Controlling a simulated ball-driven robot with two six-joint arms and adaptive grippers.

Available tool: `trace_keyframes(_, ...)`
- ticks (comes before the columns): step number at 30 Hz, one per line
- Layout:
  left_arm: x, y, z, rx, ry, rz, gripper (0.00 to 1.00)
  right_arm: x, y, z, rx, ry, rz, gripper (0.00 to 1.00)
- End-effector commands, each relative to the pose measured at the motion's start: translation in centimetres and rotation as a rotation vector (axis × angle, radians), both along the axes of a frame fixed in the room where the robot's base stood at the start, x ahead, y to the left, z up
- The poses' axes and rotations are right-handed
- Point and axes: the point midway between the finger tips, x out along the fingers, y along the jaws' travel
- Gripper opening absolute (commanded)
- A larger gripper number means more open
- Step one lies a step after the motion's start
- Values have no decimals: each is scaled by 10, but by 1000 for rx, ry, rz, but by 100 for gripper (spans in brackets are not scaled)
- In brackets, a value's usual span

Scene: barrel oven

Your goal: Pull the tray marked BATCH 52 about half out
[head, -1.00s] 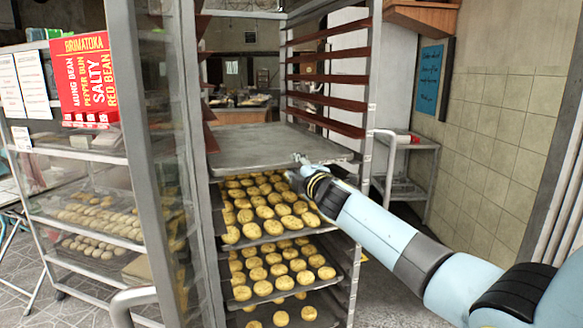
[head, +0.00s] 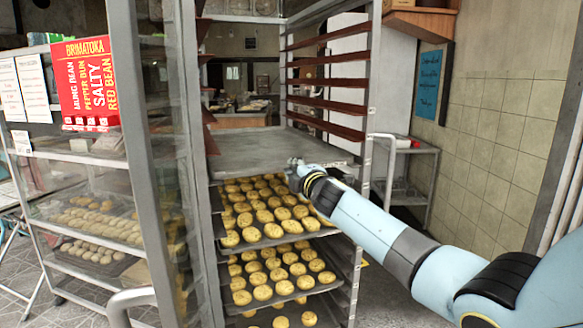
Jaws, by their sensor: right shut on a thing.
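An empty grey metal tray (head: 262,150) lies level in the rack, above trays of round golden buns. My right gripper (head: 294,165) is shut on its front edge, right of the edge's middle. The fingers are small and partly hidden by the wrist. The upper bun tray (head: 272,241) and lower bun tray (head: 282,297) sit below it. No BATCH 52 mark is readable on any tray. My left gripper is not in view.
The rack's right upright (head: 369,120) and empty brown runners (head: 326,81) stand above the tray. A glass-sided case (head: 150,200) with a red sign (head: 84,83) is close on the left. A small trolley (head: 412,165) stands at the right.

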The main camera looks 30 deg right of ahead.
Motion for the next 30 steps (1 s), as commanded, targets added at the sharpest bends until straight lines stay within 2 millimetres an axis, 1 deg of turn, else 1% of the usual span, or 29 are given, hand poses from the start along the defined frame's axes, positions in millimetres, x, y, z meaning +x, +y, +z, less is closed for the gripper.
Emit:
trace_keyframes(16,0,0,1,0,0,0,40,-2,0,-1,0,2,0,0)
trace_keyframes(20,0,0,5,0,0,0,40,-11,2,-1,0,3,-1,0)
trace_keyframes(30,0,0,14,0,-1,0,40,-41,8,-2,-1,4,-1,0)
